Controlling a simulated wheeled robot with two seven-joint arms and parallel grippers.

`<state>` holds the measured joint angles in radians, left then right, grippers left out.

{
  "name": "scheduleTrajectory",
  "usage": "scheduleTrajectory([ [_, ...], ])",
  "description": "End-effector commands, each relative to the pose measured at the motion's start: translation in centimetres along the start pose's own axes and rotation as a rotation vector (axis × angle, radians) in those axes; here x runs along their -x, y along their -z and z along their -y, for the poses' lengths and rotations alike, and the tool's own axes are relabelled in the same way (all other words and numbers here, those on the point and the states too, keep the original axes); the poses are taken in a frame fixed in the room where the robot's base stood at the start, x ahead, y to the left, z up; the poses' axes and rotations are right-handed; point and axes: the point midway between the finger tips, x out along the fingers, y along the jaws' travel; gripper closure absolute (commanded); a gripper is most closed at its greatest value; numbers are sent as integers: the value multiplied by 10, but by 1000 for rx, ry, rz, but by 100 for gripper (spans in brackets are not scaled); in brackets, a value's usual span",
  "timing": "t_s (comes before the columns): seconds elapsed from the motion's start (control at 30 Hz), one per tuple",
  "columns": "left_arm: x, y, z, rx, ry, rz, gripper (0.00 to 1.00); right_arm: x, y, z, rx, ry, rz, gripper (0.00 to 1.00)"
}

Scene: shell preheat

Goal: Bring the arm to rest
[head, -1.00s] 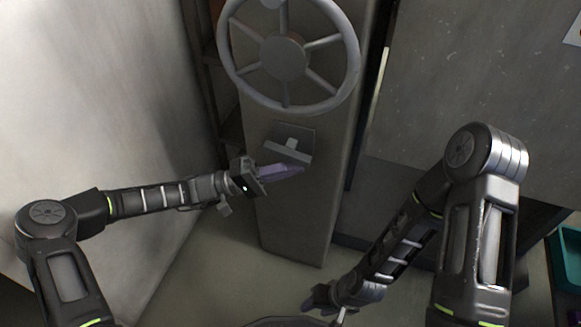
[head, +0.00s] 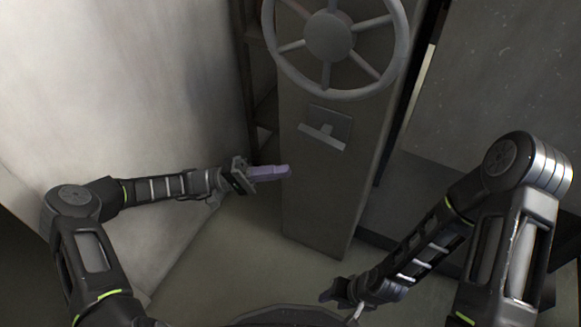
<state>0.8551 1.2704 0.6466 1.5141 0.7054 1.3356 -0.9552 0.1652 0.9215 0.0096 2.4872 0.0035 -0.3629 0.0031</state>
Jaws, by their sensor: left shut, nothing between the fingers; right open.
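My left gripper (head: 270,173) has purple-grey fingers that are shut with nothing between them. It points right, in front of the grey pillar and below a small plate with a T-shaped handle (head: 322,137). In the picture its tips overlap the pillar's left edge, and they look clear of the handle. My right gripper (head: 328,295) is low in the middle of the view, pointing left, with its arm folded down from the right. It is small and dark here, but its fingers look open and empty.
A large spoked handwheel (head: 328,36) is mounted on the grey pillar (head: 312,205) above the handle. A pale wall (head: 130,80) stands close on the left. A dark grey panel (head: 500,90) is on the right. Bare floor (head: 225,265) shows between my arms.

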Motion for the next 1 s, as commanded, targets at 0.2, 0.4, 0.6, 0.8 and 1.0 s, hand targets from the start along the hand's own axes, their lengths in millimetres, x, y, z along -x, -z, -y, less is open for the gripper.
scheduleTrajectory([
  [0.2,0,0,0,0,0,0,100,0,0,0,0,0,1,58],
  [0.4,0,0,0,0,0,0,100,0,0,0,0,0,1,58],
  [0.6,-5,-4,7,19,22,10,100,0,0,0,0,0,0,58],
  [0.8,-33,-41,57,157,210,78,100,0,0,0,0,0,0,58],
  [1.0,-42,-138,159,362,684,170,100,0,0,0,0,0,0,58],
])
